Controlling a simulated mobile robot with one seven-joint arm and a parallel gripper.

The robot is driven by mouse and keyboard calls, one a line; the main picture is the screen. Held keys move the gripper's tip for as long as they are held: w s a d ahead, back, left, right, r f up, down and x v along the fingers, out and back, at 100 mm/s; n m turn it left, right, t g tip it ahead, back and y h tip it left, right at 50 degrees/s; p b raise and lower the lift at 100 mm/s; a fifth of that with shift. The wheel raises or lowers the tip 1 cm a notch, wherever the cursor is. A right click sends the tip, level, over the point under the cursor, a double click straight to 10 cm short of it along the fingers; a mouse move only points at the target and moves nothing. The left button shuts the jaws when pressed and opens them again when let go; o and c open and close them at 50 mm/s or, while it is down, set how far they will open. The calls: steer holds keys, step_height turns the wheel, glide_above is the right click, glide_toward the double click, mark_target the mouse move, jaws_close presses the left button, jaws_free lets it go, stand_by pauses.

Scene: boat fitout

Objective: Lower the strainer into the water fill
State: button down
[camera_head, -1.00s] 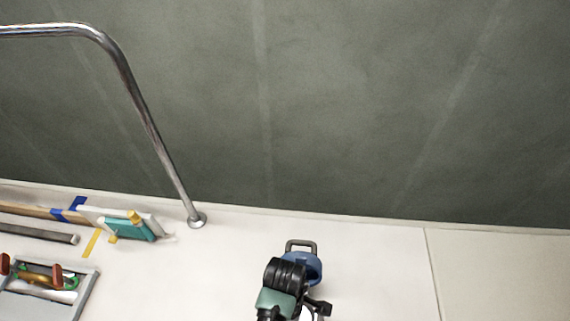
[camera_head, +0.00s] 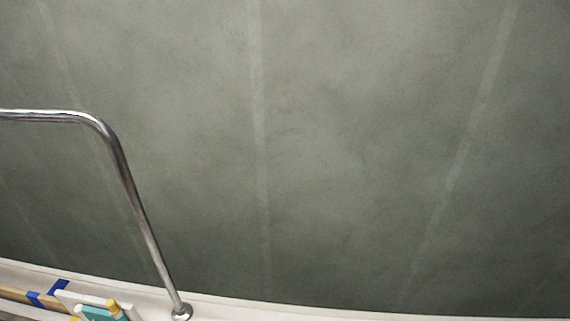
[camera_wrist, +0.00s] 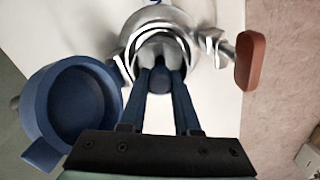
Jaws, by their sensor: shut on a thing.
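The held piece overlaps the near side of that opening in the picture. I cannot tell how deep it is, or whether it touches the rim. Most of the strainer's body is hidden. The head view does not show my gripper, the strainer or the fill.
A hollow blue round cap (camera_wrist: 75,105) lies close left of my fingers. A reddish-brown handle (camera_wrist: 250,62) stands right of the fitting. A bent metal rail (camera_head: 140,205) rises at the left of the head view, near a teal-and-white item (camera_head: 95,312) at the bottom edge.

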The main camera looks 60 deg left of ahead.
steer(key=shift+f+b, duration=1.1)
steer(key=shift+f, duration=1)
steer(key=c, duration=0.5)
jaws_free()
steer(key=shift+c, duration=0.2)
steer(key=shift+r, duration=0.15)
step_height(320, 180, up, 13)
steer(key=shift+f, duration=0.15)
